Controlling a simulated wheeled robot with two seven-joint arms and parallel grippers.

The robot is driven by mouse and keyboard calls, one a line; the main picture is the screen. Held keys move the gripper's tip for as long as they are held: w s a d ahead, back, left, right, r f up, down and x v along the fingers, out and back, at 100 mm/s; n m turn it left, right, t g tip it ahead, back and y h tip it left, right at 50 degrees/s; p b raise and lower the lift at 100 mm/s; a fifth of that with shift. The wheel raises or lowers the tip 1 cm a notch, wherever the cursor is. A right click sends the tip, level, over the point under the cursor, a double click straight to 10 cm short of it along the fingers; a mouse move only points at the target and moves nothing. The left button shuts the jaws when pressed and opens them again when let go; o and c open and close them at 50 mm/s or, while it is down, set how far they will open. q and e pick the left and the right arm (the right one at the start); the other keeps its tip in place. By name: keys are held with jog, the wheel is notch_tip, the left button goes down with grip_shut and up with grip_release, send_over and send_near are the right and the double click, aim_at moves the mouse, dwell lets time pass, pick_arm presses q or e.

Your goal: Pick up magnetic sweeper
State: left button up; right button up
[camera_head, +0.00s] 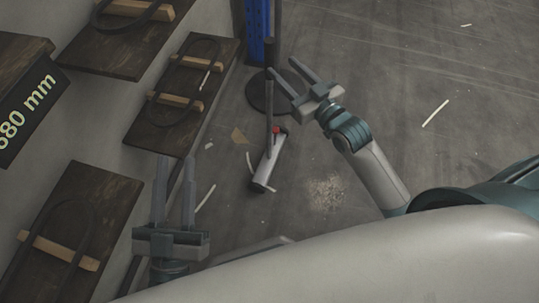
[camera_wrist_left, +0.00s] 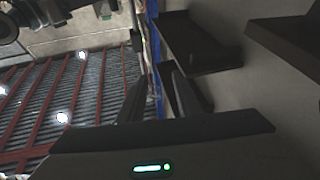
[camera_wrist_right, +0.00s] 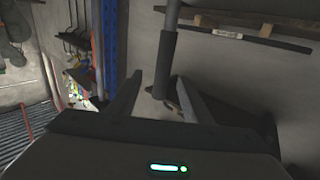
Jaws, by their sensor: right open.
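The magnetic sweeper lies low on the floor in the head view, with a pale grey cylindrical head (camera_head: 267,168) and a red part (camera_head: 277,129) near its top end. A dark grey handle (camera_head: 269,115) rises from it. My right gripper (camera_head: 282,67) is open near the upper handle. In the right wrist view, a dark-sleeved pole (camera_wrist_right: 164,65), apparently the handle, stands in line with the gap between the fingers. It is not held; I cannot tell the exact distance. My left gripper (camera_head: 176,160) is open and empty beside the wooden panels, away from the sweeper.
Dark wooden panels (camera_head: 150,130) with lighter slats line the left wall. A blue post (camera_head: 258,30) and a dark round base (camera_head: 264,93) stand behind the sweeper. White strips (camera_head: 436,113) and small debris (camera_head: 325,192) lie on the floor. The right floor is mostly clear.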

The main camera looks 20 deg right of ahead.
aim_at(273, 60)
pick_arm(q)
jog(key=shift+s+r, duration=0.3)
jog(key=shift+r, duration=0.2)
pick_arm(e)
jog(key=shift+x, duration=0.85)
jog(key=shift+w+a, duration=0.25)
jog(key=shift+w, duration=0.25)
jog(key=b+x, duration=0.1)
jog(key=x, duration=0.2)
jog(key=shift+s+a+r, duration=0.1)
jog(key=shift+w+a, duration=0.2)
jog(key=shift+w, duration=0.35)
pick_arm(q)
jog(key=r+t, duration=0.2)
jog(key=s+a+r, duration=0.1)
jog(key=shift+r+t+h, duration=0.15)
jog(key=shift+t+h, duration=0.15)
jog(key=shift+t, duration=0.1)
pick_arm(e)
jog(key=shift+c, duration=0.4)
grip_shut()
